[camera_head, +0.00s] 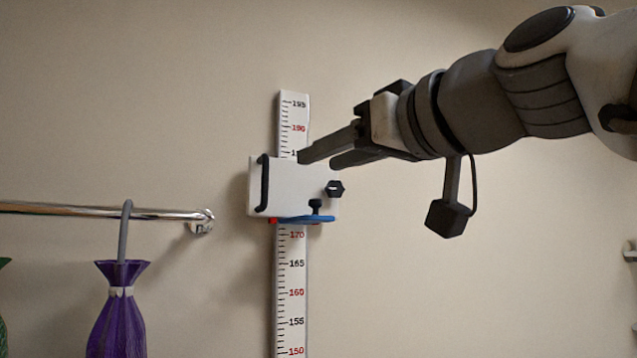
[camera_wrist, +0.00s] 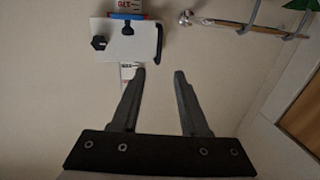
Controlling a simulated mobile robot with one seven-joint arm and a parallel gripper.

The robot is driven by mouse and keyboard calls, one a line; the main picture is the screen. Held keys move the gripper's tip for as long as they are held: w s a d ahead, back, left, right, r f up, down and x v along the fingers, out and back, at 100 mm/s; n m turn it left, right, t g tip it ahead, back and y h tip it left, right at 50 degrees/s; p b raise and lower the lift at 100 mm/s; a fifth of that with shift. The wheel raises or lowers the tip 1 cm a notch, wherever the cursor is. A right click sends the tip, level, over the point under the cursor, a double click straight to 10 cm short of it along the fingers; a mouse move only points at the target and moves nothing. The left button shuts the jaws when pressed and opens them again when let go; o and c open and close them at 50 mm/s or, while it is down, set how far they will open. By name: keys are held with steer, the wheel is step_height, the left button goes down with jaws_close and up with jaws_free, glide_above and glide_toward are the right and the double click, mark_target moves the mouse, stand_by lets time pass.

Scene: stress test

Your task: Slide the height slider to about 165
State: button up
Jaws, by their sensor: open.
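The height slider (camera_head: 292,185) is a white block on a vertical white ruler (camera_head: 291,270) fixed to the wall. It has a black handle (camera_head: 263,183) on its left, a black knob (camera_head: 335,188) on its right and a blue strip (camera_head: 305,219) along its bottom edge. That edge sits just above the 170 mark. My gripper (camera_head: 318,160) is open and empty, its fingers near the slider's upper right in the head view. In the wrist view the slider (camera_wrist: 127,42) appears upside down beyond my fingertips (camera_wrist: 160,72), with the handle (camera_wrist: 159,42) ahead. Contact cannot be told.
A chrome rail (camera_head: 100,210) runs from the left and ends beside the slider. A purple bag (camera_head: 118,310) hangs from it by a grey hook.

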mark_target(267, 177)
steer(key=p+x, duration=0.2)
steer(key=x, duration=0.3)
steer(key=p+x, duration=0.1)
steer(key=x, duration=0.5)
steer(key=p+x, duration=0.2)
steer(key=x, duration=0.4)
steer(key=shift+w+r+p, duration=0.25)
steer(key=shift+r+p, duration=0.1)
jaws_close()
stand_by(0.6)
